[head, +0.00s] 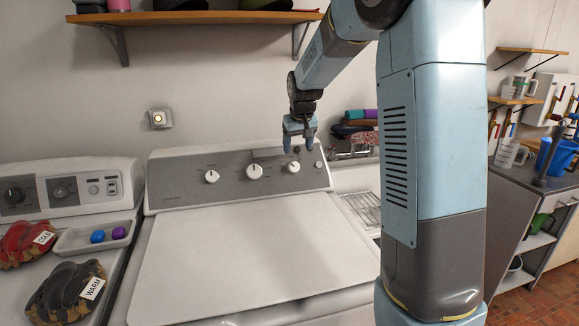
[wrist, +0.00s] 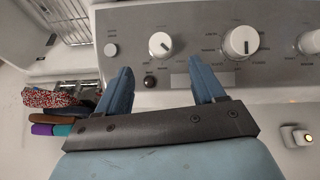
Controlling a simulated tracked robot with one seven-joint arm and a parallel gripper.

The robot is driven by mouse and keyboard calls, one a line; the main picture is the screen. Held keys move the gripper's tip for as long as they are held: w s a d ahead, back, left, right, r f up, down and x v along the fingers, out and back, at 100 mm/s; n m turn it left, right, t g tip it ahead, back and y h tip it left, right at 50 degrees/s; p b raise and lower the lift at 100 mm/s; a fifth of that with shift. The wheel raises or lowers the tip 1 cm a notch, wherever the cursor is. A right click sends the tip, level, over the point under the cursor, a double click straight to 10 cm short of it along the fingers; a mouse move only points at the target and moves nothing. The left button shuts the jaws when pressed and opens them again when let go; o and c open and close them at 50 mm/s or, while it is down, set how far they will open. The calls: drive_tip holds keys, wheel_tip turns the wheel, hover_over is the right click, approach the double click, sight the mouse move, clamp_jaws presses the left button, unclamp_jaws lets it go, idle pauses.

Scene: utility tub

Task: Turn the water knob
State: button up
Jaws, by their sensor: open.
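A white washer with a grey control panel (head: 172,188) stands in the middle of the head view. Its three large white knobs are the left (head: 212,176), the middle (head: 254,171) and the right (head: 293,168). Their labels are too small to read, so I cannot tell which is the water knob. My gripper (head: 300,149) is open and empty above the panel's right end. In the wrist view, turned around, my gripper (wrist: 159,68) has its fingers apart below the right knob (wrist: 161,44). The middle knob (wrist: 241,41) is to its right. A small dark knob (wrist: 150,81) shows between the fingers.
A small white button (head: 318,164) sits right of the knobs. Folded cloths (head: 352,128) lie behind the panel's right end. A wall shelf (head: 200,17) hangs above. A second appliance with a tray (head: 75,238) and labelled mitts stands left. The washer lid (head: 255,255) is clear.

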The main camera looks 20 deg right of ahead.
sight(295, 166)
drive_tip(key=x, duration=0.9)
drive_tip(key=shift+w+f, duration=0.1)
drive_tip(key=shift+f, duration=0.25)
